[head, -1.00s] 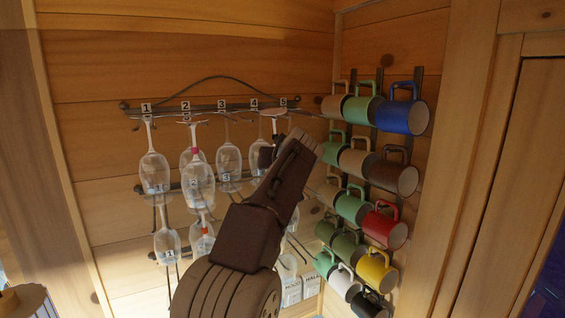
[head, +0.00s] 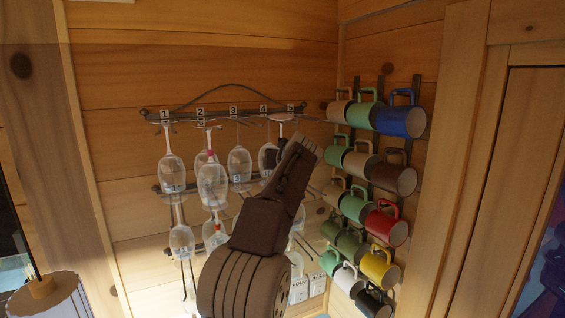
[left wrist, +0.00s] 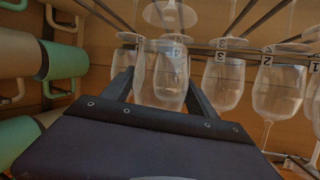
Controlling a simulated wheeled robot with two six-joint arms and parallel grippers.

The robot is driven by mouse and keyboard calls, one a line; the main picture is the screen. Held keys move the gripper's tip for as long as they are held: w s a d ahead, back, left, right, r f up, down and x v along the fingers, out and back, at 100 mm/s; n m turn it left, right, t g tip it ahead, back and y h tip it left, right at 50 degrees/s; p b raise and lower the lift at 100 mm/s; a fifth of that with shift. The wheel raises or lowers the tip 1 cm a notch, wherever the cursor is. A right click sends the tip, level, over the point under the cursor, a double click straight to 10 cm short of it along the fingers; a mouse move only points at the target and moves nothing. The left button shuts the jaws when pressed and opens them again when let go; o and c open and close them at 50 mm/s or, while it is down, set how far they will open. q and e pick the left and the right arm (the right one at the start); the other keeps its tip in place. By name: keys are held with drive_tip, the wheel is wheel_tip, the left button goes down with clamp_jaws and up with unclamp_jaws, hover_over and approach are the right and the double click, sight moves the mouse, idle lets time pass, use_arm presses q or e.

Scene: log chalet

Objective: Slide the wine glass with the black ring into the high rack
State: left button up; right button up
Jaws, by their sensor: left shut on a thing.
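My left gripper (head: 300,147) is raised at the right end of the high rack (head: 220,114), by label 5. In the left wrist view its two fingers (left wrist: 160,88) are closed around the clear bowl of an upside-down wine glass (left wrist: 158,72). The held glass's pale foot (head: 281,117) shows just below the rack's rail in the head view. A dark band (head: 282,143) shows under it, partly hidden by my gripper; I cannot tell surely that it is the black ring. I cannot tell whether the foot lies between the rack's rods. My right gripper is out of view.
A lower rack (head: 165,190) holds more. A wall of mugs (head: 400,120) stands close to the right of my gripper.

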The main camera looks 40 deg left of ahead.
use_arm(q)
drive_tip(key=shift+a+f, duration=0.15)
drive_tip(key=shift+a, duration=0.05)
drive_tip(key=o, duration=1.1)
drive_tip(key=shift+w+d, duration=0.1)
drive_tip(key=shift+d, duration=0.05)
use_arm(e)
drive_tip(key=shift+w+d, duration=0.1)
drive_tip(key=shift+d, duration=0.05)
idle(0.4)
use_arm(q)
drive_tip(key=shift+s+b, duration=0.2)
drive_tip(key=shift+b, duration=0.15)
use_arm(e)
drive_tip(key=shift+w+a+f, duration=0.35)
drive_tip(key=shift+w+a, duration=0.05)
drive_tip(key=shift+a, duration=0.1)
use_arm(q)
drive_tip(key=shift+r, duration=0.2)
drive_tip(key=shift+s+r, duration=0.15)
drive_tip(key=shift+s, duration=0.75)
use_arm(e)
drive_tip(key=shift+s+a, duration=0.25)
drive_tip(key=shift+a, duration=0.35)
